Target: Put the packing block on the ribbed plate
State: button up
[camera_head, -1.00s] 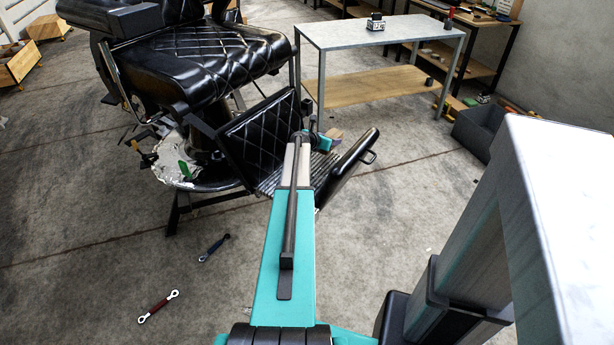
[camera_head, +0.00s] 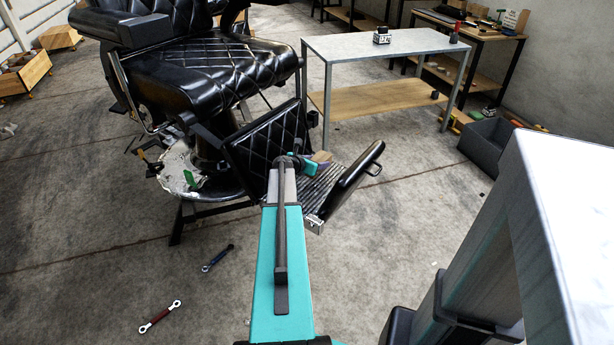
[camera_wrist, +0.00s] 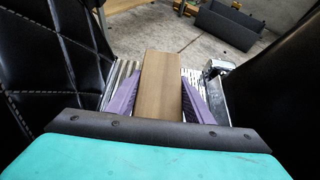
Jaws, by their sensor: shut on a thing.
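The packing block (camera_wrist: 161,85) is a plain brown wooden block, lying between the two purple fingers of my gripper (camera_wrist: 163,90) in the wrist view. My gripper is shut on it. In the head view only a small part of the block (camera_head: 322,156) shows beyond my arm. The ribbed plate (camera_head: 325,188) is the grey, grooved footrest of the barber chair, between two black padded panels. In the wrist view its ribs (camera_wrist: 118,82) show behind and beside the block. The block is over the plate; I cannot tell whether they touch.
A quilted black panel (camera_head: 268,142) stands left of the plate and a black side pad (camera_head: 347,184) stands right, leaving a narrow gap. The chair seat (camera_head: 205,72) is behind. A metal table (camera_head: 350,46) stands further back. Two wrench-like tools lie on the floor at left.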

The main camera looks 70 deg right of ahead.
jog(key=w+a, duration=0.2)
jog(key=a, duration=0.1)
jog(key=w+a, duration=0.1)
jog(key=a, duration=0.1)
jog(key=shift+f, duration=0.2)
jog(key=shift+f+b, duration=0.4)
jog(key=shift+f, duration=1.4)
jog(key=shift+f, duration=0.1)
jog(key=o, duration=1.2)
jog(key=shift+p+v, duration=0.3)
jog(key=shift+v, duration=5.8)
